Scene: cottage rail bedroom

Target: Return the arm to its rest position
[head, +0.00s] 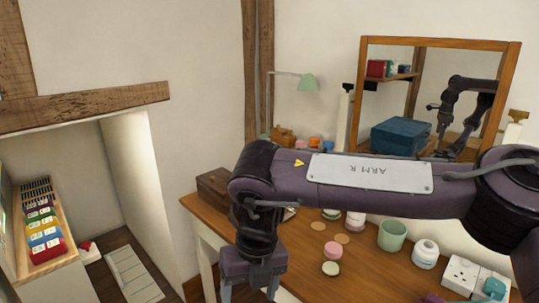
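My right arm (370,172), marked "ARM R", comes in from the right and stretches across the picture above the wooden desk. It bends down at its left end. My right gripper (250,291) hangs at the bottom edge, pointing down near the desk's front left. Its two fingers stand apart with nothing seen between them; their tips are cut off by the frame. My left arm and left gripper are not in view.
The desk (206,219) holds a wooden box (213,186), a green cup (392,236), a white jar (425,253), several small lids and a socket block (460,274). A framed mirror (513,60) stands behind, reflecting an arm. A recess with a colourful rack (43,232) is left.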

